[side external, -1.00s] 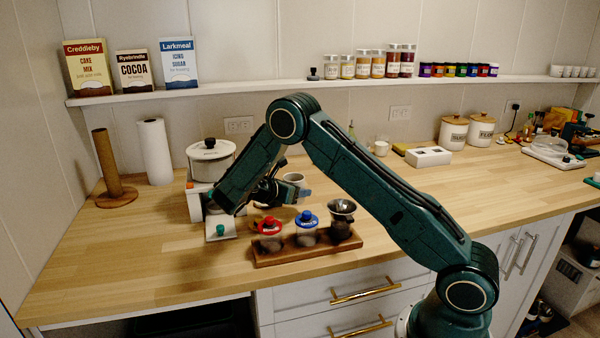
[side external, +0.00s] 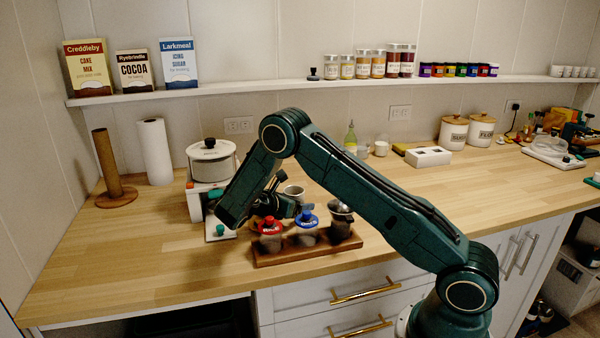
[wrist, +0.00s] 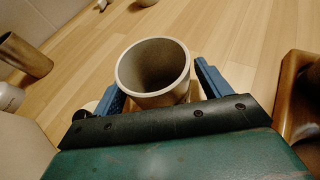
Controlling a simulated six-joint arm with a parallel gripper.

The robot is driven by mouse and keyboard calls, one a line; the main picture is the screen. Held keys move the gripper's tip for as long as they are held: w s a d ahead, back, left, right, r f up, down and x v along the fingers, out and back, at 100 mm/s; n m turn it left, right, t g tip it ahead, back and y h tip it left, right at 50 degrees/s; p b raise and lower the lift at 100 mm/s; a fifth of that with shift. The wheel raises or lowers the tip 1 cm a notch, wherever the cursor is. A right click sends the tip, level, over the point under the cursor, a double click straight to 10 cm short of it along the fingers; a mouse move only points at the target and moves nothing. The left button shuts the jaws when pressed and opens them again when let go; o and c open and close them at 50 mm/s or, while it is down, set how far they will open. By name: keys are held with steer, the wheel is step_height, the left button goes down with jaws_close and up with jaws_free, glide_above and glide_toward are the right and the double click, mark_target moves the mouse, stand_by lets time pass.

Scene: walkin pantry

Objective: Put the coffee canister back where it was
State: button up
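My gripper (side external: 292,208) is low over the counter, just behind a wooden tray. In the wrist view, my gripper's blue fingers (wrist: 162,88) lie on either side of an open-topped pale grey canister (wrist: 128,94), which looks upright and empty. The canister also shows in the side view (side external: 294,191). It shifted together with the fingers, so it appears held. No label on it is readable, and I cannot tell whether its base touches the counter. The tray (side external: 300,256) holds a red-lidded jar (side external: 271,243), a blue-lidded jar (side external: 306,237) and a dark metallic container (side external: 341,226).
A white appliance with a pot (side external: 211,165) stands left of my gripper. A paper roll (side external: 155,152) and a wooden holder (side external: 112,172) are farther left. The front-left counter is clear.

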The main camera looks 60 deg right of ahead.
steer(key=shift+r, duration=0.1)
steer(key=shift+a+r, duration=0.2)
steer(key=shift+a, duration=0.25)
steer(key=shift+v, duration=0.95)
step_height(320, 180, up, 7)
steer(key=shift+a+r, duration=0.1)
